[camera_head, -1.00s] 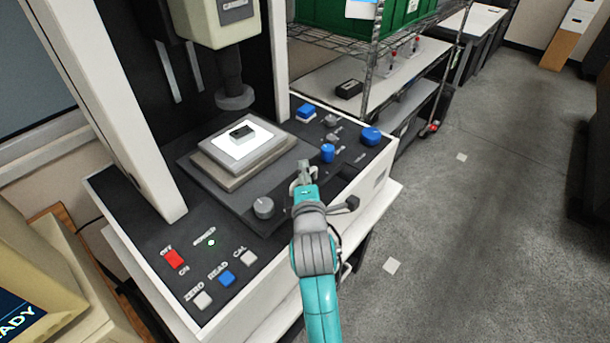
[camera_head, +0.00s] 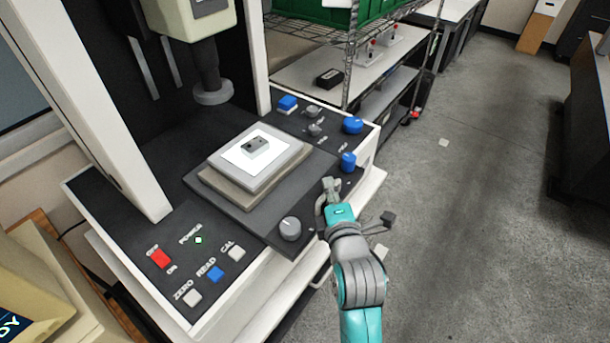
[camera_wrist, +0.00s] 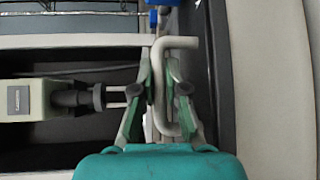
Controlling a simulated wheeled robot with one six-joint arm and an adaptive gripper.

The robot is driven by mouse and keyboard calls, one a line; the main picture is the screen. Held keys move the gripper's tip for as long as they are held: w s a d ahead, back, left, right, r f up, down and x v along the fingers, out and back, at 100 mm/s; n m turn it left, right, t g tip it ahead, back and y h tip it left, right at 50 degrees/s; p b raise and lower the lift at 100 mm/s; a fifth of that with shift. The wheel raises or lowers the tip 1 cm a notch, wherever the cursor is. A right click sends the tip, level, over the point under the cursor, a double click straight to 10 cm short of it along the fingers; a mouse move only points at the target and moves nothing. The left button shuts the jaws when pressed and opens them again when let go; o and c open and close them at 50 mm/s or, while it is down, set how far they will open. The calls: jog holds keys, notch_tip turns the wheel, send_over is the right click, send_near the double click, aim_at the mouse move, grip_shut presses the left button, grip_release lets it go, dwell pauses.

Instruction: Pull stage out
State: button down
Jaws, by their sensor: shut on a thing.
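The stage (camera_head: 250,215) is a dark plate carrying a stepped beige and grey block (camera_head: 226,188) with a bright white top. A small grey part (camera_head: 257,146) lies on that white top. A round grey knob (camera_head: 290,228) sits at the stage's front corner. My gripper (camera_head: 328,190) is at the stage's front right edge. In the wrist view, my gripper (camera_wrist: 163,85) is shut on a pale bent handle (camera_wrist: 178,42), with one finger on each side of its bar. In the head view the gripper mostly hides the handle.
The machine's panel has a red switch (camera_head: 160,259) and several buttons at the front left. Blue knobs (camera_head: 348,161) stand close to the gripper on the right. The probe (camera_head: 211,92) hangs above and behind the stage. Open floor (camera_head: 480,220) lies to the right.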

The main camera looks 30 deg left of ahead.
jog(key=shift+s+d, duration=0.1)
jog(key=shift+d, duration=0.85)
jog(key=c, duration=1.2)
grip_release()
jog(key=v, duration=1.2)
jog(key=shift+f, duration=0.1)
